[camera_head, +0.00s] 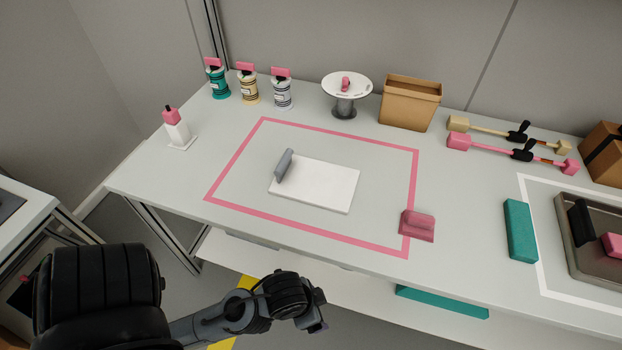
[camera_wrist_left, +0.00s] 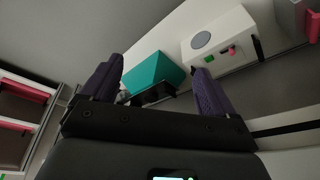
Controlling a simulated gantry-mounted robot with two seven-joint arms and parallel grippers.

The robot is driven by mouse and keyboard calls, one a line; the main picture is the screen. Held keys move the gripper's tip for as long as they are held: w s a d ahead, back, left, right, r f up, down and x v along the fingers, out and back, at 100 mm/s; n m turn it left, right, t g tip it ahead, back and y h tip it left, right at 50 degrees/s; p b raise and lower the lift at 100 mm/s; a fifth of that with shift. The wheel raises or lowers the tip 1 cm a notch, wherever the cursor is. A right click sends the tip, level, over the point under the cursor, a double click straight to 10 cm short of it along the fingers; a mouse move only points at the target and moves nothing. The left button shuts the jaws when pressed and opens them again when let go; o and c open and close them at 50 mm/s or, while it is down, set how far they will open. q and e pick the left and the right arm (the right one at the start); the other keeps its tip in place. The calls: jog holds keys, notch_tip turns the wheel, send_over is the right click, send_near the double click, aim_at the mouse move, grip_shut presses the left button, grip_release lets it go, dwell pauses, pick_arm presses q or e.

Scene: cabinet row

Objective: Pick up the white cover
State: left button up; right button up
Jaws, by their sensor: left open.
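A flat white slab with a grey cylindrical bar along its left edge, which looks like the white cover (camera_head: 325,188), lies on the table inside a pink outlined rectangle. My left arm comes in from the lower left in the head view, in front of the table's near edge and well short of the slab; its fingers are not clear there. In the left wrist view my left gripper (camera_wrist_left: 157,72) is open, with dark fingers wide apart and nothing between them. The slab cannot be made out in that view. My right gripper is not in view.
A pink block (camera_head: 417,226) sits on the outline's lower right corner. Several bottles, a round white stand (camera_head: 347,84) and a brown box (camera_head: 409,103) line the back. A teal block (camera_head: 520,231) and a metal tray (camera_head: 590,279) are at right. The table around the slab is clear.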

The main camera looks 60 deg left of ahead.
pick_arm(q)
jog(key=shift+d, duration=0.1)
jog(key=c, duration=0.7)
jog(key=shift+o, duration=0.2)
